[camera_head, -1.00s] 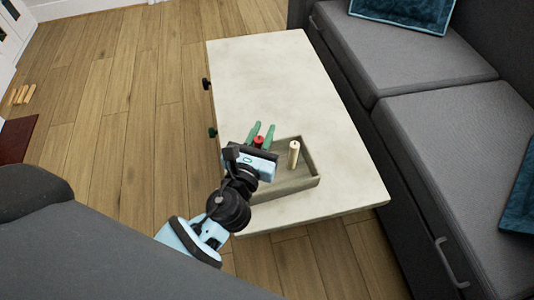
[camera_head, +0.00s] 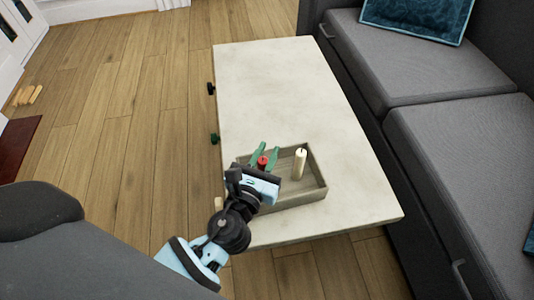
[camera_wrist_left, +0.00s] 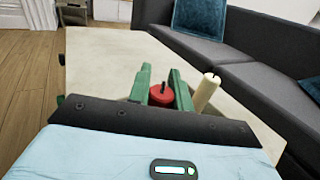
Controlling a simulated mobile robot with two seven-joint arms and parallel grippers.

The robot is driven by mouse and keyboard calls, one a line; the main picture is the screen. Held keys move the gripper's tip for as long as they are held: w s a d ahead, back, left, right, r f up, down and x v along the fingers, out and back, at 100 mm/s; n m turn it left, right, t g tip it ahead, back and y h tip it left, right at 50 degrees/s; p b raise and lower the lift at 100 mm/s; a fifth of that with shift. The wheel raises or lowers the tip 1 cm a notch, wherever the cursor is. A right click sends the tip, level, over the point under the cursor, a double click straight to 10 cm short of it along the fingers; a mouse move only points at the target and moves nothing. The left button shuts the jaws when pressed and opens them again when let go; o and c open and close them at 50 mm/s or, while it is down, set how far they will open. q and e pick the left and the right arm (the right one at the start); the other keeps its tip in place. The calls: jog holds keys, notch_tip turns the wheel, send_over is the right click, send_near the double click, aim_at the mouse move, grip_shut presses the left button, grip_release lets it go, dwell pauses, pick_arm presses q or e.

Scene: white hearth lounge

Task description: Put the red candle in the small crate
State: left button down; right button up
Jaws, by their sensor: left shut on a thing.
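The red candle (camera_head: 262,163) is between the green fingers of my left gripper (camera_head: 266,152), which is shut on it. In the left wrist view the candle (camera_wrist_left: 161,96) shows as a red round top with a dark wick between the fingers (camera_wrist_left: 160,83). The small crate (camera_head: 318,171) is a grey-brown, open, shallow box at the near end of the table. My left gripper and the candle are over the crate's left part; the gripper hides the candle's lower end, so I cannot tell whether it touches the crate's floor. My right gripper is not in view.
A cream candle (camera_head: 300,164) stands upright in the crate, right of the red one; it also shows in the wrist view (camera_wrist_left: 206,92). The pale table (camera_head: 270,90) is clear beyond the crate. A grey sofa (camera_head: 470,150) lies along its right side.

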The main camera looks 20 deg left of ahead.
pick_arm(q)
jog(key=shift+f, duration=0.15)
jog(key=c, duration=1.5)
grip_release()
jog(key=shift+o, duration=1.1)
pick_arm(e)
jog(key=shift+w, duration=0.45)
